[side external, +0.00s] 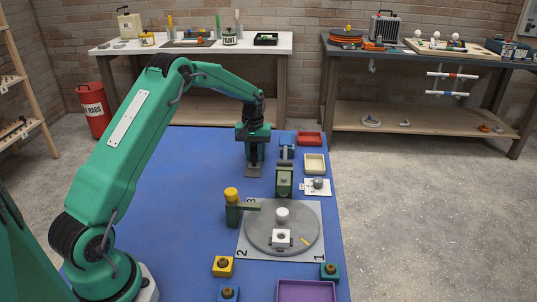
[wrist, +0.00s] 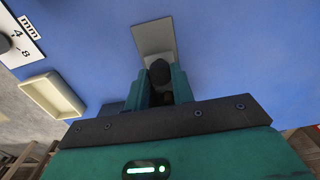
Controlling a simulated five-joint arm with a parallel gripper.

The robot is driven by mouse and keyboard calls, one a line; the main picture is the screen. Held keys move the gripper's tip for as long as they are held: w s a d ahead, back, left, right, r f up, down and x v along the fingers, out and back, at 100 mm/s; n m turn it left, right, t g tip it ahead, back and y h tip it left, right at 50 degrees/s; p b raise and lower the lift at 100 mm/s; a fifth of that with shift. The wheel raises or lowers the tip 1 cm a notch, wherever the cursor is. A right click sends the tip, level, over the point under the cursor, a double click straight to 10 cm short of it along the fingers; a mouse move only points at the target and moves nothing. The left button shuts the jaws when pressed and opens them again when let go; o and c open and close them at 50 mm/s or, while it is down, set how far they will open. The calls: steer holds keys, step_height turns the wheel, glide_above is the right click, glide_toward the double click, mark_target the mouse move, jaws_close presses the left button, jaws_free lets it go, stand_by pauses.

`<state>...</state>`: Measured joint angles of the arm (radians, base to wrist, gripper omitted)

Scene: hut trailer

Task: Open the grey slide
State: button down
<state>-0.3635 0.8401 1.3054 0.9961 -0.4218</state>
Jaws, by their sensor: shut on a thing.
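The grey slide (side external: 254,171) is a flat plate on the blue table top, below my gripper (side external: 254,161) in the side external view. In the wrist view the grey slide (wrist: 152,37) lies just beyond my fingertips, with a dark rounded knob (wrist: 160,71) at its near end. My gripper (wrist: 160,88) points down, its two green fingers shut on either side of this knob. The fingers and the gripper body hide the lower part of the knob and the near end of the slide.
A blue block (side external: 286,151), red tray (side external: 310,139) and cream tray (side external: 314,164) stand right of my gripper. A green block (side external: 284,182) and round grey turntable (side external: 262,233) are nearer the camera. The blue table top (side external: 180,195) left of my gripper is clear.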

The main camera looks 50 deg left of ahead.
steer(key=shift+s+d+r, duration=0.1)
steer(key=shift+s+d, duration=1.7)
steer(key=shift+d, duration=0.05)
steer(key=c, duration=1.2)
jaws_free()
step_height(320, 180, up, 8)
steer(key=shift+f, duration=0.1)
